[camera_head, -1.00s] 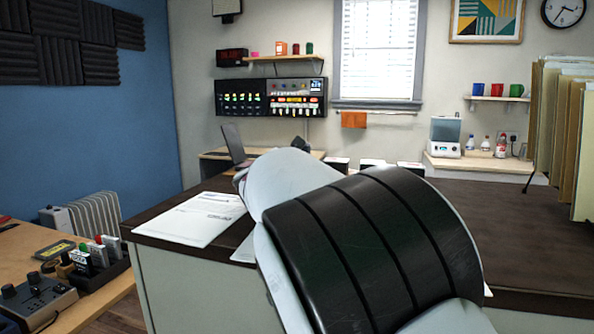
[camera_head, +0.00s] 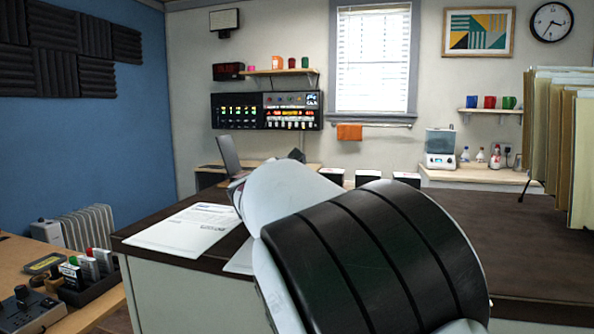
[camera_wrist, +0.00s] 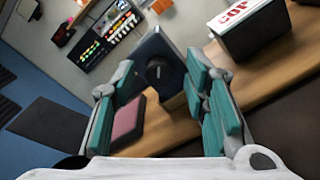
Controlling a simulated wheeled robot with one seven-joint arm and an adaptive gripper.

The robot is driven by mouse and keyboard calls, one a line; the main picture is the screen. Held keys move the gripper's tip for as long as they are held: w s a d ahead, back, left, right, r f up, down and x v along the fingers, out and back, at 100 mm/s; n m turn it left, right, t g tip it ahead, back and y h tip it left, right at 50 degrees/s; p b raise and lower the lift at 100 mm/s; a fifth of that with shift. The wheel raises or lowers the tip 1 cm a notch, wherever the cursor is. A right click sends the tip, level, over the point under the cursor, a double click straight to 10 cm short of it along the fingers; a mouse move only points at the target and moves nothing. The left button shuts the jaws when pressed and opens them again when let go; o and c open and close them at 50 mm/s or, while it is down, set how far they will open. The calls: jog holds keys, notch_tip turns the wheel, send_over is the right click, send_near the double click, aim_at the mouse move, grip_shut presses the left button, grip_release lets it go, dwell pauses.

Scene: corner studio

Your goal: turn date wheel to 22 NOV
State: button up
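A dark blue block with a round black knob (camera_wrist: 158,72) shows in the wrist view, between and beyond my fingers. I cannot tell whether this is the date wheel; no date can be read. My gripper (camera_wrist: 160,84) has its teal-padded fingers spread apart on either side of the block, with no clear contact visible. A pink pad in a dark case (camera_wrist: 128,118) lies beside the left finger. In the head view my arm hides most of the area around the gripper.
A box with red lettering (camera_wrist: 240,22) stands at the upper right in the wrist view. In the head view, papers (camera_head: 188,229) lie on the dark desk (camera_head: 520,255). A stamp rack (camera_head: 92,287) is at the lower left. Upright folders (camera_head: 550,130) stand at the right.

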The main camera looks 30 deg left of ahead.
jog(key=shift+v, duration=3.75)
